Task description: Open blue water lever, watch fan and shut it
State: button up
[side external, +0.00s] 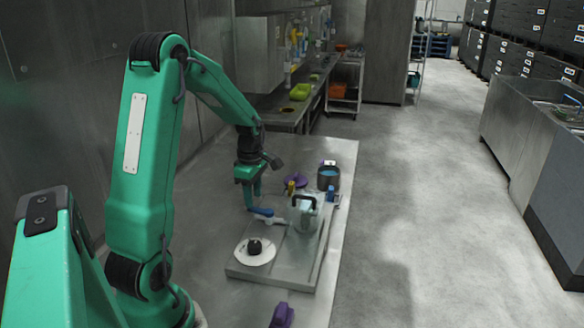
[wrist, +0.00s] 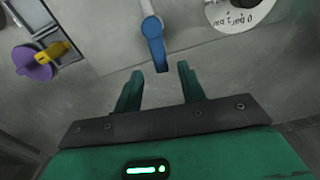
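The blue water lever (side external: 262,212) lies on the metal panel beside a clear housing (side external: 305,214). In the wrist view the blue lever (wrist: 156,45) points toward my gripper (wrist: 159,72), its tip just ahead of and between the two fingertips. The fingers are spread with nothing between them. In the side view my gripper (side external: 253,201) hangs just above and left of the lever, and I cannot tell whether they touch. A fan is not clearly visible; the clear housing's inside is too small to make out.
A white dial (side external: 255,251) with a black knob sits in front; its printed face (wrist: 238,12) shows in the wrist view. A purple disc (wrist: 33,63) with a yellow lever (wrist: 54,51) is beside the panel. A dark pot of blue liquid (side external: 328,177) stands behind.

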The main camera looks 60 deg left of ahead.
aim_at(254, 208)
jog(key=shift+f, duration=1.6)
jog(key=shift+c, duration=0.4)
grip_shut()
